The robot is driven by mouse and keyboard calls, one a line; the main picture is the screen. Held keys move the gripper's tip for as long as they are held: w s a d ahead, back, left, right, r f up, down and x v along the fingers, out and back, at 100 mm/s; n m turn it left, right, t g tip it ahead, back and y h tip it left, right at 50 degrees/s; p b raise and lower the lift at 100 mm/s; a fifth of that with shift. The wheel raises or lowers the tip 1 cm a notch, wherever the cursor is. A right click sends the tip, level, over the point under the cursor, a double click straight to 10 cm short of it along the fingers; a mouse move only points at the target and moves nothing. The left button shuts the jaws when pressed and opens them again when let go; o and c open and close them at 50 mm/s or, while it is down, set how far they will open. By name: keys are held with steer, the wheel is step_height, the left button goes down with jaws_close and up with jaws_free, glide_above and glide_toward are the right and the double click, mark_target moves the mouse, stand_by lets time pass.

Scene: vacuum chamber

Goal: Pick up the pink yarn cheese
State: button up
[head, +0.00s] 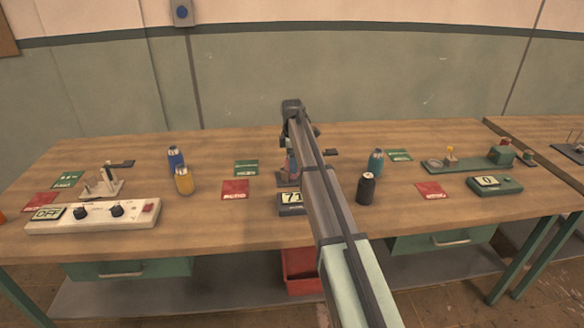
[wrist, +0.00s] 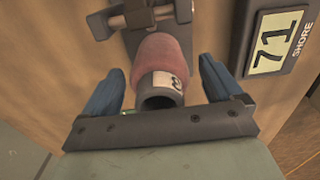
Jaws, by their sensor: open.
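The pink yarn cheese (wrist: 163,50) shows in the wrist view as a pink roll on a dark grey core tube with a white label. It lies between the two blue fingers of my gripper (wrist: 161,68), which is open, with a gap visible on each side of the roll. In the head view, only a sliver of the pink yarn cheese (head: 291,165) shows beside my arm, which hides most of it and my fingers.
A readout marked 71 (head: 291,203) stands close by. Blue (head: 175,160), yellow (head: 184,182), teal (head: 376,162) and black (head: 366,189) bottle-like items stand on the wooden bench (head: 240,215). A white control box (head: 95,215) is at the left. Flat cards lie around.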

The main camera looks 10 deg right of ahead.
steer(key=shift+f, duration=0.75)
steer(key=c, duration=1.2)
